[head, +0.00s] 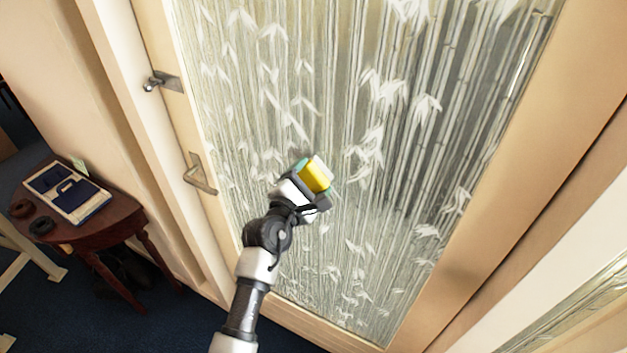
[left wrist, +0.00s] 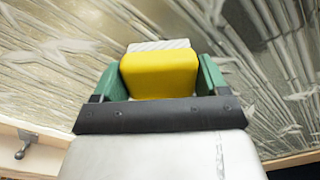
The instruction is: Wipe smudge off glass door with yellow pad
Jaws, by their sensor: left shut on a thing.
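My left gripper (head: 311,178) is shut on the yellow pad (head: 315,174), with a green finger on each side of it. The left wrist view shows the pad (left wrist: 160,75) between the fingers, with a whitish face at its far end toward the glass. The glass door (head: 350,120) has white bamboo stems and leaves on it and a pale wooden frame. The pad is in front of the glass near its middle; I cannot tell whether it touches. I cannot make out a smudge apart from the leaf pattern. My right gripper is not in view.
Metal handles (head: 202,175) stick out at the left of the door frame. A dark wooden side table (head: 110,205) stands at the left, with a blue and white item (head: 66,192) and dark rings on it. The floor is dark blue carpet.

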